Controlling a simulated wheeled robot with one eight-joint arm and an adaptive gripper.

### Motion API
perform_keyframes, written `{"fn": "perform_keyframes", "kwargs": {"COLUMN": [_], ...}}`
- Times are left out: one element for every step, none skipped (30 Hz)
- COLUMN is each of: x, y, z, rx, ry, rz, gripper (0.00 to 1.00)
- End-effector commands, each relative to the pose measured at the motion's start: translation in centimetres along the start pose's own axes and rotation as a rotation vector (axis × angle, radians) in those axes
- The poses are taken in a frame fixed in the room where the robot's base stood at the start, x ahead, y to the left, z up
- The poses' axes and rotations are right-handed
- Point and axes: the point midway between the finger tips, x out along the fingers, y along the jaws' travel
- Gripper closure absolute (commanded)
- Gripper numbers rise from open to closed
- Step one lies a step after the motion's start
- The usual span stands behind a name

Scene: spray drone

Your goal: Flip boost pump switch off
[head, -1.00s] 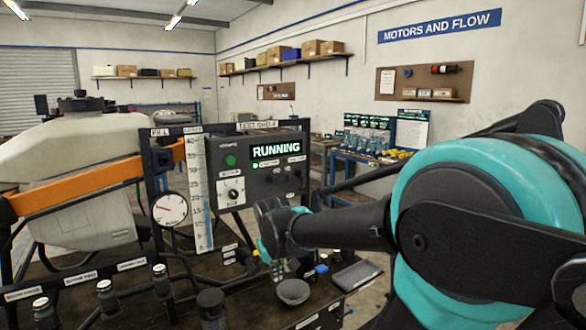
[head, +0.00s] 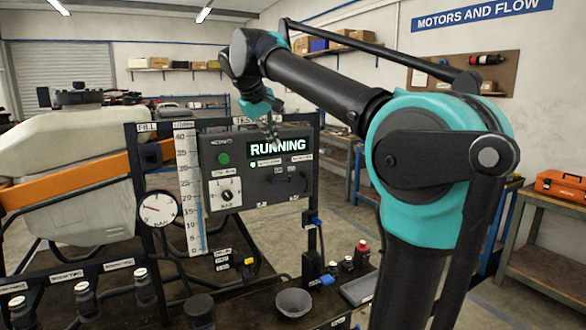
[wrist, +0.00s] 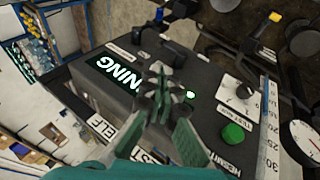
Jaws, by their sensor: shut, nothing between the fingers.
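The grey control panel (head: 232,172) carries a lit display reading RUNNING (head: 277,148), a green button (head: 224,158) and a rotary knob (head: 226,195). Dark switch parts (head: 284,180) sit below the display; their labels are too small to read, so I cannot tell which is the boost pump switch. They also show in the wrist view (wrist: 178,55), beyond my fingertips. My gripper (head: 271,128) points down at the panel's upper edge, near the display. In the wrist view my gripper (wrist: 160,78) is shut and empty, covering part of the display.
A white tank (head: 75,160) with an orange strap stands left. A grey bowl (head: 293,303) and small bottles stand on the bench below. An orange toolbox (head: 562,187) is at the right.

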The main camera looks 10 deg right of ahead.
Motion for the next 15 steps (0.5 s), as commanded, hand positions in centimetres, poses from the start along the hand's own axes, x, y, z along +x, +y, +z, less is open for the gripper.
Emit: {"fn": "perform_keyframes", "kwargs": {"x": [-0.25, -0.33, -0.39, -0.41, -0.40, -0.39, -0.38, -0.37, -0.36, -0.36, -0.34, -0.27, -0.18, -0.03, 0.24], "y": [0.06, 0.09, 0.11, 0.12, 0.12, 0.12, 0.11, 0.11, 0.11, 0.11, 0.11, 0.11, 0.11, 0.11, 0.11], "z": [-0.11, -0.14, -0.16, -0.17, -0.17, -0.16, -0.16, -0.16, -0.15, -0.15, -0.15, -0.15, -0.15, -0.16, -0.16], "rx": [-0.002, -0.003, -0.004, -0.004, -0.003, -0.003, -0.003, -0.003, -0.003, -0.003, -0.003, -0.003, -0.003, -0.002, -0.002], "ry": [0.001, 0.001, 0.001, 0.001, 0.001, 0.001, 0.001, 0.001, 0.001, 0.001, 0.001, 0.001, 0.001, 0.001, 0.001], "rz": [0.002, 0.003, 0.003, 0.003, 0.003, 0.003, 0.003, 0.003, 0.003, 0.003, 0.003, 0.003, 0.003, 0.003, 0.003], "gripper": [1.00, 1.00, 1.00, 1.00, 1.00, 1.00, 1.00, 1.00, 1.00, 1.00, 1.00, 1.00, 1.00, 1.00, 1.00]}}
